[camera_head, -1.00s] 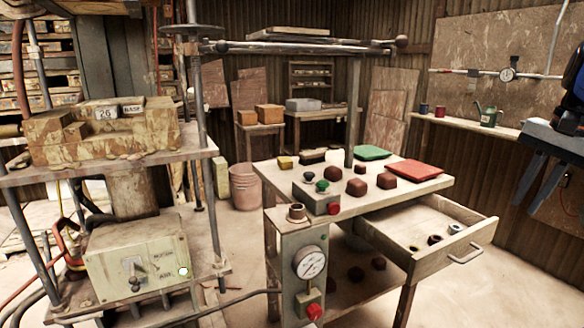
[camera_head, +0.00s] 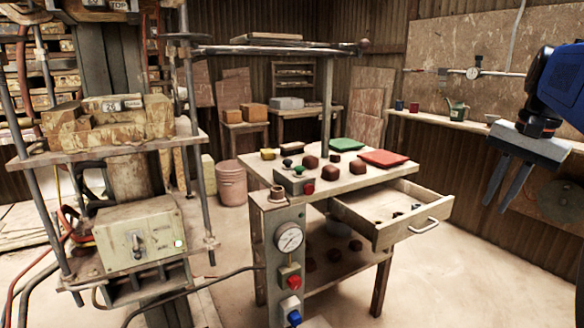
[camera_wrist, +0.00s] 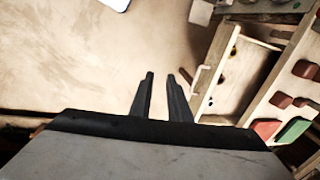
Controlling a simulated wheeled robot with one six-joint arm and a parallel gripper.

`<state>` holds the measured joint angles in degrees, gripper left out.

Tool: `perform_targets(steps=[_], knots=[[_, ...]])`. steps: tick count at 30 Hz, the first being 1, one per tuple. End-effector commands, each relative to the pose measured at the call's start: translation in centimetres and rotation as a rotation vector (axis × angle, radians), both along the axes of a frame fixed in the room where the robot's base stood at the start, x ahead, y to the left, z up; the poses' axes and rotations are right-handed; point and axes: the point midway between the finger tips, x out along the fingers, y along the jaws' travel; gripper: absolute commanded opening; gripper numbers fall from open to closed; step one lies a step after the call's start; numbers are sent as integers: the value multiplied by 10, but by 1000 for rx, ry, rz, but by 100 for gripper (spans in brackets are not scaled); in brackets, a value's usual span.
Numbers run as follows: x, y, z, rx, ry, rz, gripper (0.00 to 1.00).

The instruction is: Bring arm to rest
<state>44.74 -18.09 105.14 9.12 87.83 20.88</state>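My gripper (camera_head: 505,190) hangs at the right in the head view, on my blue arm, with its two dark fingers pointing down. It is clear of the table and the open drawer (camera_head: 380,238). In the wrist view my gripper (camera_wrist: 160,82) has its fingers apart, with nothing between them but bare floor beyond. The drawer (camera_wrist: 235,75) shows to the right of the fingers there.
The work table (camera_head: 262,185) carries a green pad (camera_head: 347,144), a red pad (camera_head: 384,158) and several brown blocks. The press (camera_head: 125,150) stands at the left. A wall shelf (camera_head: 455,122) runs behind my gripper. Floor in front right is free.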

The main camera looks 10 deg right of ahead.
Motion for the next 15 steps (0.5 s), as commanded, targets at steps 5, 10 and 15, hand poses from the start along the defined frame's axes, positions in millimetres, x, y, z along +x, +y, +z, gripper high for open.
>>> perform_targets(steps=[5, 10, 15], knots=[[2, 19, -11, -21, -8, 61, 16], [3, 42, -24, -50, -20, 140, 16], [1, 76, -47, -95, -39, 263, 16]])
